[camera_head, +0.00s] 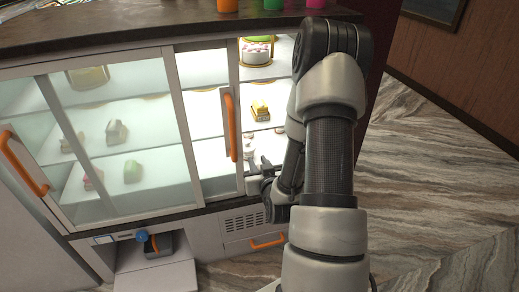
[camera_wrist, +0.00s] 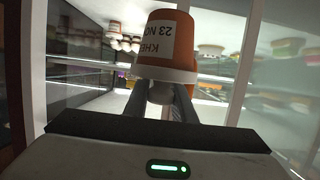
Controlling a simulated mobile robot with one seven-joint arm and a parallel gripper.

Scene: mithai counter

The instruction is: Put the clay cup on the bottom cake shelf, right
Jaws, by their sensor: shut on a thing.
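The clay cup (camera_wrist: 167,45) is orange-brown with a white label and fills the top middle of the wrist view. Its lettering appears upside down there. My gripper (camera_wrist: 165,100) is shut on the cup near its rim. In the head view my gripper (camera_head: 262,178) is at the open right section of the glass-fronted cabinet, by the bottom shelf (camera_head: 215,160). My arm hides part of that section, and I cannot clearly make out the held cup there.
An orange-handled sliding door (camera_head: 231,125) borders the opening. A yellow sweet (camera_head: 260,111) sits on the middle shelf and a cake (camera_head: 257,50) on the top one. Small white cups (camera_wrist: 122,38) show in the wrist view. Coloured cups (camera_head: 273,4) stand on the counter top.

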